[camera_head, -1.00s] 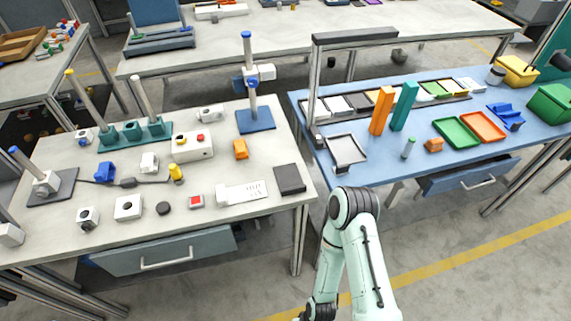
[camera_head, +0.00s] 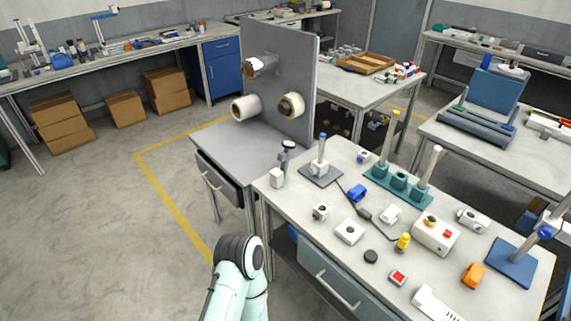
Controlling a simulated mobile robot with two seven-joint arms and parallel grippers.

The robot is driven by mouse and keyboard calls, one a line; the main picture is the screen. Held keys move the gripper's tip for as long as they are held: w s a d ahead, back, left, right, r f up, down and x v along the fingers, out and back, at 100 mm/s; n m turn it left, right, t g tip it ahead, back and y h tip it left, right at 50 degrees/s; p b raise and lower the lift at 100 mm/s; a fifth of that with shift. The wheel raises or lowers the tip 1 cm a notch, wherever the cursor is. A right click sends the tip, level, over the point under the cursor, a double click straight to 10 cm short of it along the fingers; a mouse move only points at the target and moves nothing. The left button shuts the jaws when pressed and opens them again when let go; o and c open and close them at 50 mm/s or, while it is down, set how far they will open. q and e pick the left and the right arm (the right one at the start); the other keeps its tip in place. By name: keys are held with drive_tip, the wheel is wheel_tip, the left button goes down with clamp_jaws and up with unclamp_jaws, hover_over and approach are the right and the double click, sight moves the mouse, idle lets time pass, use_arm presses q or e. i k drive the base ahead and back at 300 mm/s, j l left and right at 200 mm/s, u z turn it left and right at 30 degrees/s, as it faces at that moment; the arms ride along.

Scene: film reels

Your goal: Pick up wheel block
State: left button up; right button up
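Several small white blocks with round parts lie on the light workbench (camera_head: 278,198). One white block with a dark round face (camera_head: 321,211) is near its left front. A white block with a round top (camera_head: 348,232) lies to the right of it. Another white block with a dark round end (camera_head: 470,219) lies farther right, and a small one with a blue part (camera_head: 363,156) lies at the back. I cannot tell which is the wheel block. Only a part of one of my arms shows at the bottom; neither gripper is in view.
A grey table (camera_head: 225,140) with an upright panel (camera_head: 290,60) bearing rolls stands left of the workbench. Teal post holder (camera_head: 398,184), orange block (camera_head: 473,275), yellow-topped piece (camera_head: 403,242) and black disc (camera_head: 371,256) crowd the workbench. Floor at left is open before cardboard boxes (camera_head: 125,109).

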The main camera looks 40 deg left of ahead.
sight(276, 176)
drive_tip(key=z, duration=10.1)
